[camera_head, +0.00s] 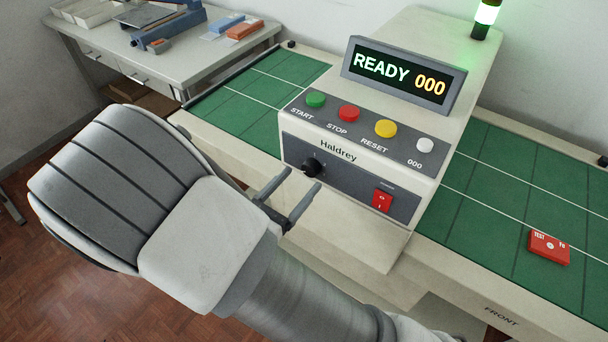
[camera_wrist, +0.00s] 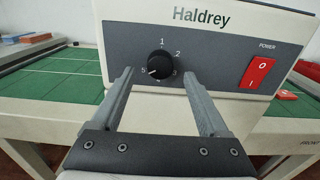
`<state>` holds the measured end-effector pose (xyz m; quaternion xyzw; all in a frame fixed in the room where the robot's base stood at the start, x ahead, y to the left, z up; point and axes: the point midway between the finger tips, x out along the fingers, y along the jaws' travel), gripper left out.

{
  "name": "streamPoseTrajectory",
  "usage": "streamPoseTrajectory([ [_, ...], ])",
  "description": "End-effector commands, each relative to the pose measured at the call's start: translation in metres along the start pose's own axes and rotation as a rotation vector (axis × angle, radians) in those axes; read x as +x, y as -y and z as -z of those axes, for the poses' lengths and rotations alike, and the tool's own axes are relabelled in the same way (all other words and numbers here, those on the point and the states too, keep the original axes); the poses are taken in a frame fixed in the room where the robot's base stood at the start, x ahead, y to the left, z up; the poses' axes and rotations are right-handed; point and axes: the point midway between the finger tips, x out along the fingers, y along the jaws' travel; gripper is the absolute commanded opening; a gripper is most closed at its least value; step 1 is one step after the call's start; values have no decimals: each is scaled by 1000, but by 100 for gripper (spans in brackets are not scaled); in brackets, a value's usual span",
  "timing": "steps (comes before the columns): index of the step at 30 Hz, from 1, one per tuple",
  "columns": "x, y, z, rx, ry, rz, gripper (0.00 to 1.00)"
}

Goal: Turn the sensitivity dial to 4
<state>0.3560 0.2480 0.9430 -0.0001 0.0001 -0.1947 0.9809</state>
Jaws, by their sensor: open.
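The black sensitivity dial (camera_head: 313,167) sits on the grey lower front panel of the Haldrey machine. In the wrist view the dial (camera_wrist: 160,65) is ringed by numbers: 1 at the top, 2 at the upper right, 5 at the left. The numbers along its lower side are partly hidden or too small to read surely. A small light mark on the dial appears to point lower left, towards the 5. My gripper (camera_head: 303,180) is open and empty in front of the panel. In the wrist view its fingers (camera_wrist: 158,73) stand either side of the dial, apart from it.
A red power switch (camera_wrist: 262,73) is right of the dial. Start (camera_head: 316,100), stop (camera_head: 349,113), reset (camera_head: 386,129) and white (camera_head: 425,145) buttons are above. The display (camera_head: 403,77) reads READY 000. A red test block (camera_head: 548,247) lies on the green belt.

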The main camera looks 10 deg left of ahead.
Motion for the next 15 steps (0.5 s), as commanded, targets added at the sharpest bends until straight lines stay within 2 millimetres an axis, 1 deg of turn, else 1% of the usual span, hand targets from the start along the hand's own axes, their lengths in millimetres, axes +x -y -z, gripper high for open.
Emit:
streamPoseTrajectory([
  [1, 8, 1, 0, 0, 1, 4, 78],
  [3, 16, 0, 0, 1, 0, 2, 78],
  [6, 24, 0, 0, 1, 1, 1, 78],
  [9, 27, 0, 0, 0, 1, 1, 78],
  [15, 28, 0, 0, 0, 0, 0, 78],
])
